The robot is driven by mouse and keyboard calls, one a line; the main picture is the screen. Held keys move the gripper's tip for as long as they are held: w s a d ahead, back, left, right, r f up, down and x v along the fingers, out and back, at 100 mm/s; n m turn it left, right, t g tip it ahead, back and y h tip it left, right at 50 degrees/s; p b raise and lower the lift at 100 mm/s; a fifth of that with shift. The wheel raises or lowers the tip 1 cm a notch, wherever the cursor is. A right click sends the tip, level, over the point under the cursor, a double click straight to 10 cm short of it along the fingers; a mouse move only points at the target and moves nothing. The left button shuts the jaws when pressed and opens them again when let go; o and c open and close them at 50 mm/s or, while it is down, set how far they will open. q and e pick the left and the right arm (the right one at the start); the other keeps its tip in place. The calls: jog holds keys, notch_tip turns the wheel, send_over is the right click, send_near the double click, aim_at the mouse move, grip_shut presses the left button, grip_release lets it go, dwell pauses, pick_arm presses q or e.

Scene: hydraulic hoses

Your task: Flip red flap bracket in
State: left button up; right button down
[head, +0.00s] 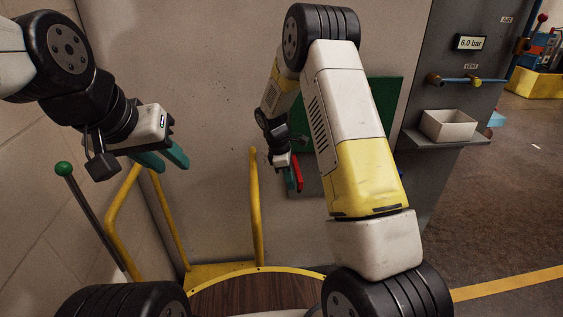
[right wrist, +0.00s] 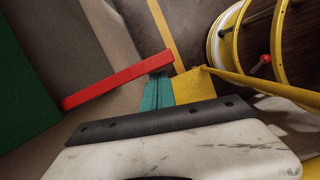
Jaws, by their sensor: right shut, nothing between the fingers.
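The red flap bracket (head: 299,171) shows as a short red strip beside my right gripper in the head view, low in front of the grey cabinet. In the right wrist view it is a long red bar (right wrist: 110,87) reaching from the green panel to my fingertips. My right gripper (head: 291,186) is shut and empty; its teal fingers (right wrist: 158,92) are at the bar's near end, and I cannot tell whether they touch it. My left gripper (head: 176,170) is open and empty at the left, its teal fingers apart, away from the bracket.
A green panel (head: 386,103) is partly hidden behind my right arm. Yellow rails (head: 255,205) stand in front of the cabinet. A lever with a green knob (head: 63,169) is at the left. A white bin (head: 448,126) sits on a shelf at the right, below yellow-fitted valves.

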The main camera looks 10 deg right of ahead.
jog(key=shift+d+f, duration=0.1)
jog(key=shift+f, duration=0.3)
jog(key=shift+d, duration=0.1)
jog(key=shift+s+d+n, duration=0.2)
jog(key=shift+d+n, duration=0.6)
jog(key=shift+d, duration=0.2)
jog(key=w+d+n+t, duration=0.1)
jog(key=w+d+n, duration=0.3)
jog(key=d+n, duration=0.2)
jog(key=w+d+n+t+y, duration=0.1)
jog(key=w+d+n+t, duration=0.1)
jog(key=w+d+n, duration=0.2)
jog(key=shift+d+n, duration=1.1)
jog(key=shift+d, duration=0.55)
jog(key=shift+r, duration=0.1)
